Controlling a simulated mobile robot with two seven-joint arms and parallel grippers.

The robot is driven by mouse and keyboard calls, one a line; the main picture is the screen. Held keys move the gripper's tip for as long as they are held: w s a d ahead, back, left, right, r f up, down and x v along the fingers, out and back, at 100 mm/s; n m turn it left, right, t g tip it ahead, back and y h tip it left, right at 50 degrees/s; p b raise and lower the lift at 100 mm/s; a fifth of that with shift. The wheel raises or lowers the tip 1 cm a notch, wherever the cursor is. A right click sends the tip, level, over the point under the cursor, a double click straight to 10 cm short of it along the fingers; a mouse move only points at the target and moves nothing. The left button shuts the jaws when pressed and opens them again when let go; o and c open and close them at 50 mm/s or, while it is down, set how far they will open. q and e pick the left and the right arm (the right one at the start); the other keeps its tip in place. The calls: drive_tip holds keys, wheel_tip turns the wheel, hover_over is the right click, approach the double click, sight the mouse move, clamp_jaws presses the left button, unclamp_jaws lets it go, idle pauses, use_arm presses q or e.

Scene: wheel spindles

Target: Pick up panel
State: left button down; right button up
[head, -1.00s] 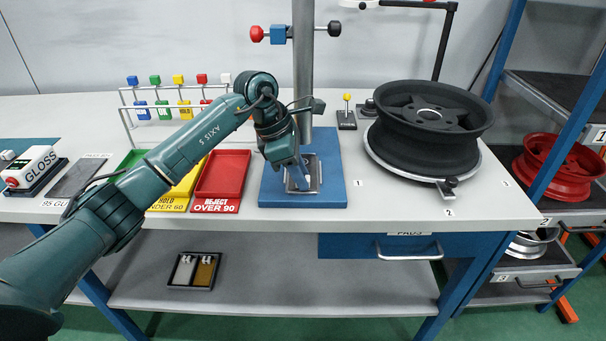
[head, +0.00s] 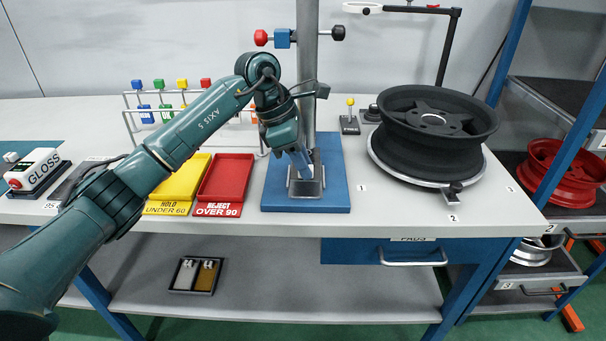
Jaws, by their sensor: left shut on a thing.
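My left gripper (head: 300,160) reaches down over the blue base (head: 335,185) of the post stand. It is shut on the panel (head: 306,187), a small grey plate low at the base, in front of the post (head: 306,80). The fingers and arm cover part of the panel. I cannot tell whether the panel touches the base or is just above it. My right gripper is not in view.
A black wheel (head: 430,125) sits on a round stand to the right. The red tray (head: 228,180) and yellow tray (head: 185,183) lie left of the base, partly behind my arm. A gloss meter (head: 38,172) stands at far left.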

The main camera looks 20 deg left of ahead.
use_arm(q)
drive_tip(key=s+a+b, duration=0.1)
drive_tip(key=a, duration=0.4)
drive_tip(key=s+a, duration=0.2)
drive_tip(key=a, duration=0.4)
drive_tip(key=s+a+b, duration=0.1)
drive_tip(key=a, duration=0.4)
drive_tip(key=shift+s+a+f+b, duration=0.1)
drive_tip(key=shift+s+a+b, duration=0.25)
drive_tip(key=shift+s, duration=0.05)
drive_tip(key=shift+a, duration=0.2)
drive_tip(key=shift+s+a, duration=0.1)
drive_tip(key=shift+s, duration=0.05)
